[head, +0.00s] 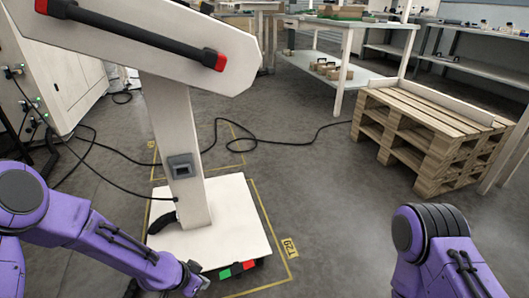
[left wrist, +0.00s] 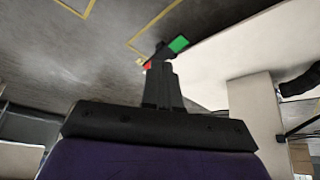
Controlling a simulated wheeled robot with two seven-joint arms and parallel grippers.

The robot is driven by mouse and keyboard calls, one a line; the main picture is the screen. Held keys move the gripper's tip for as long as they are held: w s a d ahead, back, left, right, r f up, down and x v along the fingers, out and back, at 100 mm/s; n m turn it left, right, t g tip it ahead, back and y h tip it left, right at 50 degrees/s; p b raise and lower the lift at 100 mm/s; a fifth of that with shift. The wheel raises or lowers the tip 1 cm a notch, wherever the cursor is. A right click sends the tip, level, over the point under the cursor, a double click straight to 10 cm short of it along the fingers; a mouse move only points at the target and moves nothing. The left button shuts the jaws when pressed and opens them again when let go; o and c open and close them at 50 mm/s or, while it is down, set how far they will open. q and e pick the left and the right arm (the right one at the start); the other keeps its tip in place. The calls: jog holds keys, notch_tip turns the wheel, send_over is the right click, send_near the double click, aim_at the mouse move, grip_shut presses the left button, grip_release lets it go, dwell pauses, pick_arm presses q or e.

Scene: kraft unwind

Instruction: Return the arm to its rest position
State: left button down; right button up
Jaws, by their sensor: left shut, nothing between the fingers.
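My left arm (head: 110,235) comes in from the left in the head view and reaches low towards the front of the white machine base. My left gripper (left wrist: 160,65) shows in the left wrist view with its black fingers together and nothing between them. It appears close to the base's front edge, where a green block (left wrist: 178,44) and a red one sit; I cannot tell whether it touches. The same green (head: 225,272) and red (head: 249,265) blocks show in the head view. My right arm (head: 440,250) is at the lower right, its gripper out of view.
The white machine stand (head: 185,145) rises from its base plate (head: 235,220), with a slanted arm and a black, red-ended bar (head: 140,35). Black cables (head: 285,138) cross the floor. Stacked wooden pallets (head: 425,140) stand at the right. Grey floor (head: 330,190) lies open between.

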pick_arm(q)
jog(key=s+a+r+n+y+p, duration=0.2)
jog(key=s+a+r+n+p, duration=0.2)
jog(key=s+r+p, duration=0.4)
jog(key=s+a+r+n+y+p, duration=0.2)
jog(key=s+a+r+n+p, duration=0.2)
jog(key=s+r+p, duration=0.5)
jog(key=s+a+r+n+y+p, duration=0.3)
jog(key=s+r+n+p, duration=0.3)
jog(key=p, duration=1)
notch_tip(320, 180, up, 2)
jog(key=s+a, duration=0.1)
jog(key=s, duration=0.1)
jog(key=shift+s+r+g, duration=0.2)
jog(key=shift+s+g, duration=0.15)
jog(key=shift+g, duration=0.05)
